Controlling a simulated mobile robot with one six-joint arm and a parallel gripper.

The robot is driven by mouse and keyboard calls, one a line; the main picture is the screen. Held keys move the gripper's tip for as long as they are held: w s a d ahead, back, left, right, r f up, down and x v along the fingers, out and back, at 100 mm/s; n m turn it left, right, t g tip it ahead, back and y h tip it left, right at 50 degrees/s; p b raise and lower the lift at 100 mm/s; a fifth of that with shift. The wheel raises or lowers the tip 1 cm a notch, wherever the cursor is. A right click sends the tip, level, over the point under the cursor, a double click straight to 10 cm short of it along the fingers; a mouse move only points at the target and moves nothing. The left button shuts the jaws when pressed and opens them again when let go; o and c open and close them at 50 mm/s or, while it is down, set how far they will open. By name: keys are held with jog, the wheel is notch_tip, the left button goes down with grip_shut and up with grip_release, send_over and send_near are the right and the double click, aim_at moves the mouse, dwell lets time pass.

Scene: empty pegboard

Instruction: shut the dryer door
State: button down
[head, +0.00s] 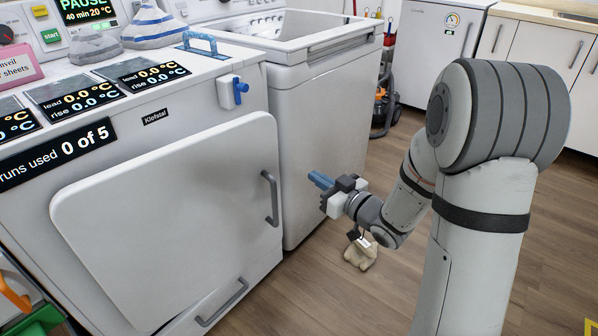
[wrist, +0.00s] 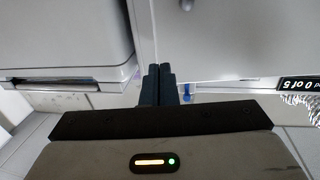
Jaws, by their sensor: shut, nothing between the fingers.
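The dryer (head: 120,140) is the white machine at the left in the head view, with a big pale door (head: 165,220) on its front. The door's right edge reaches the machine's right edge, and the door seems to stand a little out from the front; I cannot tell how wide the gap is. Its grey bar handle (head: 270,198) is near the right edge. My gripper (head: 314,177), with blue fingers, is to the right of the handle, apart from it, shut and empty. In the wrist view the closed fingers (wrist: 158,72) point towards a pale panel.
A white top-opening machine (head: 318,120) stands close behind my gripper. A blue latch (head: 238,90) is above the door. A lower bar handle (head: 222,302) is beneath it. A beige cloth-like item (head: 360,254) lies on the floor.

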aim_at(274, 151)
jog(key=b+x, duration=0.3)
jog(key=x, duration=0.9)
jog(key=shift+a+f, duration=0.1)
jog(key=shift+a, duration=0.25)
jog(key=shift+w+a, duration=0.3)
jog(key=shift+w, duration=0.1)
